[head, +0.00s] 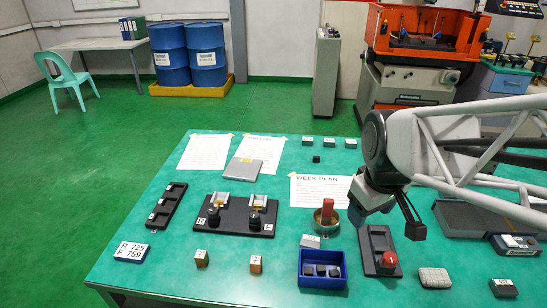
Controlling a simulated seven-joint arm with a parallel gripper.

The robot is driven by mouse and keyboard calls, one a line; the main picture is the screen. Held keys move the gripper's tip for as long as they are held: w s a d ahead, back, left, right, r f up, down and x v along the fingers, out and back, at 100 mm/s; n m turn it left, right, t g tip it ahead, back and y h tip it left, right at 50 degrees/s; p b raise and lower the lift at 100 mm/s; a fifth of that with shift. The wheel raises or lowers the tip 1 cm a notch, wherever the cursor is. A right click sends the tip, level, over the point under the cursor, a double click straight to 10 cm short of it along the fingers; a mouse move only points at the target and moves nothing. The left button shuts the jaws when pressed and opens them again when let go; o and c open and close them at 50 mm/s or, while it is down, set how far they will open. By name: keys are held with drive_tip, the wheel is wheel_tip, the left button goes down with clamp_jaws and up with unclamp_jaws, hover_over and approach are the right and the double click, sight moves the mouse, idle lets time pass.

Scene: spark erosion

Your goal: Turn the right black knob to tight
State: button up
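A dark board (235,222) lies on the green table, with two small metal fixtures side by side. The right fixture carries a black knob (255,216), and the left one carries another black knob (214,213). White letter tags sit at the board's two ends. The knob's exact turn and any tight marking are too small to read. My gripper (385,218) hangs above the table, well to the right of the board and apart from both knobs. Its fingers are seen at an angle and partly hidden, so its opening is unclear.
A red-handled item in a round dish (326,216) and a blue bin (322,272) stand between my gripper and the board. A black box with a red button (378,257) is under my gripper. A dark tray (167,208) lies left of the board. Papers lie behind.

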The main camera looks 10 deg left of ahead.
drive_tip(key=w+a+f+n, duration=0.3)
drive_tip(key=w+a+n, duration=0.3)
drive_tip(key=w, duration=0.1)
drive_tip(key=n+g, duration=0.2)
drive_tip(key=n, duration=1.3)
hover_over(254, 214)
wheel_tip(254, 214, down, 15)
drive_tip(key=shift+f, duration=0.1)
drive_tip(key=shift+f, duration=3.9)
drive_tip(key=c, duration=0.9)
